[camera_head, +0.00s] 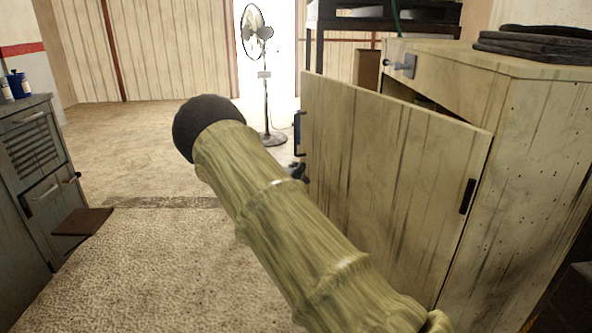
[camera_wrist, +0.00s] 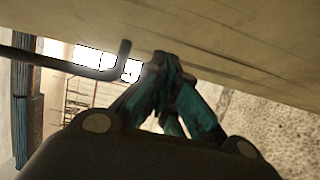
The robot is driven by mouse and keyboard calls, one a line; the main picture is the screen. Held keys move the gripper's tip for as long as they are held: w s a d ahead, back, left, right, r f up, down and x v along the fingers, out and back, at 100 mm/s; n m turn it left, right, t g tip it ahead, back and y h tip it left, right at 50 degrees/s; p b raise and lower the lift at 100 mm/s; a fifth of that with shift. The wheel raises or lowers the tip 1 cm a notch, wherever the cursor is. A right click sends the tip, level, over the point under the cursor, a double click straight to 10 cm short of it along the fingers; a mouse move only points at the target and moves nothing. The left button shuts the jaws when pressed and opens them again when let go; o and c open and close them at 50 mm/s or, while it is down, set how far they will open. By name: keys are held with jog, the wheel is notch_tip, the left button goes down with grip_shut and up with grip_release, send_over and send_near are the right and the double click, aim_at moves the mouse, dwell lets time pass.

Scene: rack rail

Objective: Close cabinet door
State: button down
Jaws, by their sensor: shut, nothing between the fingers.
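The wooden cabinet (camera_head: 535,160) stands at the right in the head view. Its plank door (camera_head: 390,165) stands open, swung out to the left, with a dark gap above it. A black handle (camera_head: 299,133) is at the door's far left edge, and a black hinge shows near the right edge. My gripper (camera_wrist: 163,62) is shut and empty, its teal fingers close to the pale wooden surface (camera_wrist: 230,35); I cannot tell whether they touch. A black bar, apparently the handle (camera_wrist: 100,68), is left of the fingertips. In the head view my arm hides most of the gripper.
A standing fan (camera_head: 257,35) is at the back. A grey metal cabinet (camera_head: 35,180) with an opened lower part stands at the left. Dark folded items (camera_head: 535,42) lie on the cabinet top. Carpeted floor (camera_head: 150,265) is clear in the middle.

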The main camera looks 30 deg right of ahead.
jog(key=s+d+m+g+h+p, duration=0.1)
jog(key=s+d+m+g, duration=0.1)
jog(key=d, duration=1.1)
jog(key=s+d+m+g+h+p, duration=0.1)
jog(key=s+d+g, duration=0.4)
jog(key=d, duration=0.9)
jog(key=shift+s+r+m+g+h+p, duration=0.25)
jog(key=shift+s+m+h, duration=0.35)
jog(key=shift+m, duration=0.5)
jog(key=w+a+p, duration=0.1)
jog(key=a+p, duration=0.2)
jog(key=a, duration=1.1)
jog(key=shift+a+f, duration=0.2)
jog(key=shift+f, duration=0.1)
jog(key=shift+w, duration=0.1)
